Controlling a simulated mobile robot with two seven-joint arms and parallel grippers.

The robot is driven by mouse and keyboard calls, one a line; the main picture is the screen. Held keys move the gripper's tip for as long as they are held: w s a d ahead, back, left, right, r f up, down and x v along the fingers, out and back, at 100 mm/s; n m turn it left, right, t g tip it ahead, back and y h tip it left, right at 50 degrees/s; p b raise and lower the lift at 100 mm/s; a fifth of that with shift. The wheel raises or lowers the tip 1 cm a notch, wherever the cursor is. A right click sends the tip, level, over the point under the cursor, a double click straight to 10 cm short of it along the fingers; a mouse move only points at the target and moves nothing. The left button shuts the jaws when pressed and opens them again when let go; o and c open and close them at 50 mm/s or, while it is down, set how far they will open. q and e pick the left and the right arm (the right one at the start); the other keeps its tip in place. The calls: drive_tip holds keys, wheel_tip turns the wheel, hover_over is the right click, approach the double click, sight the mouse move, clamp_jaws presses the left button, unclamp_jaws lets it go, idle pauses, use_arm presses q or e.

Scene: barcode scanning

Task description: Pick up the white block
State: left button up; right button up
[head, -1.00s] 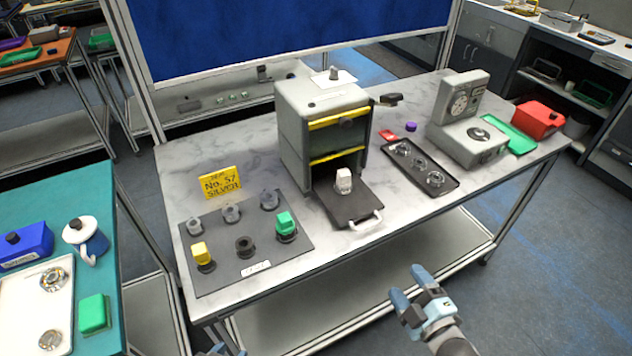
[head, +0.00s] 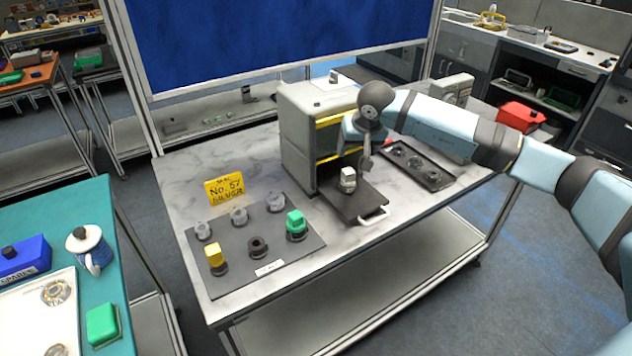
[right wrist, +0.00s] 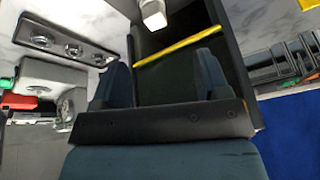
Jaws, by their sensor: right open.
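The white block (head: 348,179) stands upright on the black pull-out tray (head: 369,211) in front of the grey cabinet (head: 297,150). My right gripper (head: 364,157) is above and slightly right of the block, apart from it, in front of the cabinet; the wrist partly hides it. In the right wrist view the two fingers (right wrist: 163,80) are spread with nothing between them. There the block (right wrist: 152,12) shows at the top edge, beyond the fingertips. My left gripper is not in view.
A dark mat (head: 230,270) with knobs, a yellow block (head: 214,252) and a green block (head: 296,221) lies left of the tray. A black tray of metal rings (head: 434,180) lies to the right. A yellow sign (head: 224,189) stands behind the mat.

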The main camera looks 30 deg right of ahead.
drive_tip(key=w+d, duration=0.1)
drive_tip(key=p, duration=0.1)
hover_over(349, 170)
drive_tip(key=s, duration=0.2)
wheel_tip(349, 170, down, 6)
drive_tip(key=shift+w+f+h, duration=0.2)
drive_tip(key=shift+f+h, duration=0.1)
drive_tip(key=shift+f, duration=0.15)
drive_tip(key=x, duration=0.1)
drive_tip(key=p+x, duration=0.1)
drive_tip(key=x, duration=0.2)
drive_tip(key=shift+s+a+f+p, duration=0.15)
drive_tip(key=shift+a+f+p, duration=0.05)
drive_tip(key=shift+a+p, duration=0.2)
drive_tip(key=shift+w+d+f, duration=0.1)
drive_tip(key=shift+w+f, duration=0.1)
drive_tip(key=shift+f, duration=0.3)
drive_tip(key=c, duration=1.1)
drive_tip(key=shift+r, duration=0.1)
drive_tip(key=shift+c, duration=0.4)
